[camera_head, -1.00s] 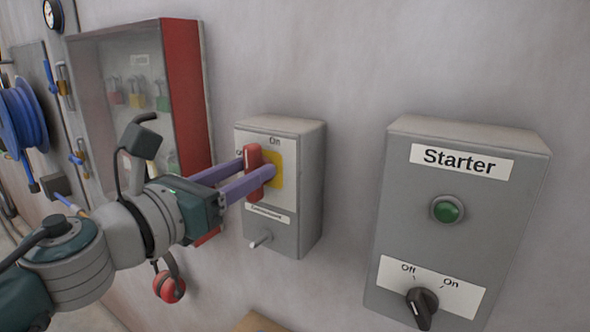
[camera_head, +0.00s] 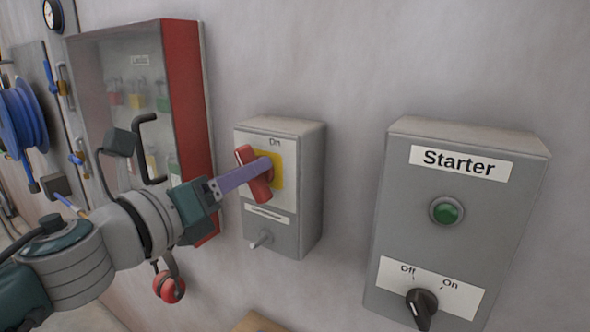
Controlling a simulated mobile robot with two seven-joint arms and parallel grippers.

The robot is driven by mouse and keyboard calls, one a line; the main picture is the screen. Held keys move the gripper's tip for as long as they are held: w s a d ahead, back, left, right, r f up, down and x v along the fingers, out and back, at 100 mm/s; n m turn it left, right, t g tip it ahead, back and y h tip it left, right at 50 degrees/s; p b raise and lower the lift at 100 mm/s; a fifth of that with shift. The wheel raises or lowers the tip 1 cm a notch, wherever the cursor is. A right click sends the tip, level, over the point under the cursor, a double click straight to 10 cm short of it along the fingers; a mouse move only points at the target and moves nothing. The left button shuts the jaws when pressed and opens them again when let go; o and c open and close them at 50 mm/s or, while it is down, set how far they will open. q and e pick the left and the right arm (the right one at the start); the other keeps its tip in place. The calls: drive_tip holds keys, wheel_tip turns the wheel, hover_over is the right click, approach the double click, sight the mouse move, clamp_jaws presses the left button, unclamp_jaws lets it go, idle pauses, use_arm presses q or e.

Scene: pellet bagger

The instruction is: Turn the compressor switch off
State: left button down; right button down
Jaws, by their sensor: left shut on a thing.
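The compressor switch box (camera_head: 308,190) is a grey box on the wall, in the middle of the head view. Its red handle (camera_head: 247,157) sits on a yellow plate (camera_head: 277,170) and is tilted, its top leaning left. An "On" label shows above the plate; the small label below is too blurred to read. My left gripper (camera_head: 262,172) is shut on the red handle, its purple fingers seen nearly edge-on and one hiding the other. The fingers cover the handle's middle. My right gripper is not in view.
A grey Starter box (camera_head: 455,220) with a green button (camera_head: 446,210) and black knob (camera_head: 422,305) is on the right. A red-sided padlock cabinet (camera_head: 186,110) is close behind my left gripper. Red ear defenders (camera_head: 168,287) hang below. Bare wall lies between the two boxes.

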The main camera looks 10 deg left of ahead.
use_arm(q)
drive_tip(key=n, duration=1.2)
drive_tip(key=shift+a+f+p, duration=0.2)
drive_tip(key=shift+f+p, duration=0.1)
drive_tip(key=shift+n, duration=0.3)
drive_tip(key=c, duration=0.7)
unclamp_jaws()
drive_tip(key=shift+b+v, duration=0.95)
drive_tip(key=shift+v, duration=3.95)
